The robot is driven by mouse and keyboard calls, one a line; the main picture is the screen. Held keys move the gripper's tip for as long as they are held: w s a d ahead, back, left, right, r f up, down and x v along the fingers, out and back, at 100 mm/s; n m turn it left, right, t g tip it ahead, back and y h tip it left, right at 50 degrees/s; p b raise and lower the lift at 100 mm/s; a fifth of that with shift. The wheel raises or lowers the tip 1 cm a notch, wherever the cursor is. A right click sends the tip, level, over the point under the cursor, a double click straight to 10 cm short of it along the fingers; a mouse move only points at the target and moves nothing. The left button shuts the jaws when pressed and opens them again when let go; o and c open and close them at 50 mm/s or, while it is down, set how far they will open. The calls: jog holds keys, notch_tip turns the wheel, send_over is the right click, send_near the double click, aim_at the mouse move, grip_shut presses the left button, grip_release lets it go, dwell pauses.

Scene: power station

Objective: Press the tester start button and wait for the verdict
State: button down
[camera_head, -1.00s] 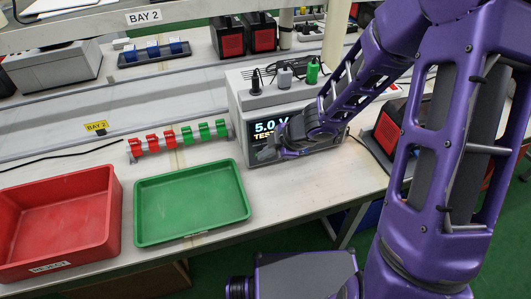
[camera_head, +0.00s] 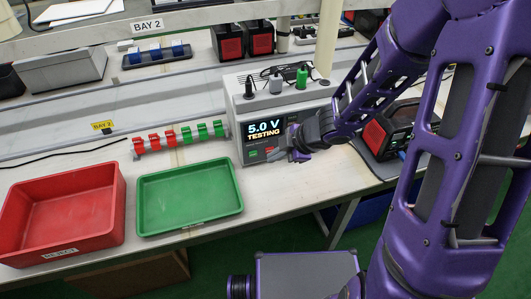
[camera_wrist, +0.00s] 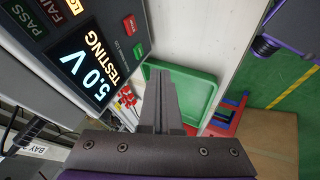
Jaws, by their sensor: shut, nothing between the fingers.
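The tester (camera_head: 240,108) is a pale box with a dark front on the bench. Its screen (camera_head: 265,128) reads "5.0 V TESTING", also readable in the wrist view (camera_wrist: 88,65). Below the screen are a green button (camera_head: 253,153) and a red button; in the wrist view the green button (camera_wrist: 139,50) and red button (camera_wrist: 130,23) both show. There the PASS (camera_wrist: 20,18) and FAIL lamps look dark, and a third, cut off by the frame, is lit yellow (camera_wrist: 75,5). My gripper (camera_wrist: 160,72) is shut and empty, in front of the tester's lower right, apart from the green button.
A green tray (camera_head: 190,232) and a red bin marked REJECT (camera_head: 115,215) stand left of the tester. A rack with red and green pieces (camera_head: 185,140) lies behind them. A black-and-red unit (camera_head: 375,138) stands right of the tester, close to my arm.

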jog(key=shift+p+v, duration=0.45)
jog(key=shift+v, duration=1.05)
jog(key=shift+f, duration=0.1)
